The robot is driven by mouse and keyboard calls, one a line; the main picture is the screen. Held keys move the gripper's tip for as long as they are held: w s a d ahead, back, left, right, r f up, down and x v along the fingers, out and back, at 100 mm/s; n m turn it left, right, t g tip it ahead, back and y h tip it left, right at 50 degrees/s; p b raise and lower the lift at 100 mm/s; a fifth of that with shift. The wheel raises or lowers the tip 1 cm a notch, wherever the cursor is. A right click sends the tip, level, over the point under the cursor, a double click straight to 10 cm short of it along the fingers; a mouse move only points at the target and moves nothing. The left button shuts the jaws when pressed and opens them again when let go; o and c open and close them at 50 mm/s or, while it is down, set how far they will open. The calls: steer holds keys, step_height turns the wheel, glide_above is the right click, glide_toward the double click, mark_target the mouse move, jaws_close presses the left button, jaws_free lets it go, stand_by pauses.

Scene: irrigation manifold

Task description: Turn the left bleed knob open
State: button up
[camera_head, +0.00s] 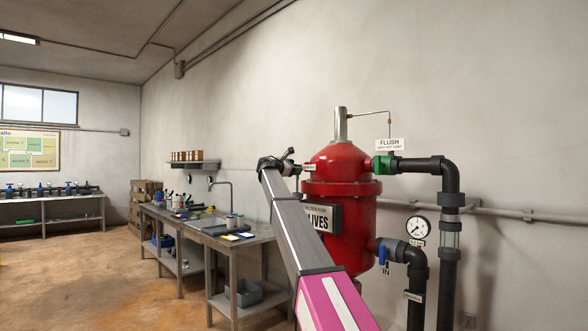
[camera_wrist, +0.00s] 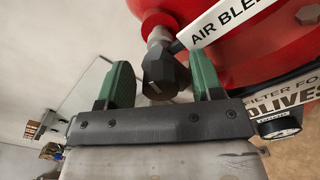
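A black faceted bleed knob (camera_wrist: 163,76) shows in the wrist view, on a short metal stem out of the red filter tank (camera_wrist: 225,62). A white "AIR BLEED" label (camera_wrist: 222,22) stands just right of it. My gripper (camera_wrist: 162,85) is open, with one green finger on each side of the knob. A gap shows at the left finger; whether the right one touches is unclear. In the head view my gripper (camera_head: 291,155) is at the upper left side of the red tank (camera_head: 340,185), and the knob is hidden there.
A metal workbench (camera_head: 235,250) with a faucet stands left of my arm. Open floor lies at the far left.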

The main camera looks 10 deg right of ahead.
steer(key=shift+a, duration=0.1)
steer(key=v, duration=1)
steer(key=shift+s+a, duration=0.25)
steer(key=shift+s, duration=0.1)
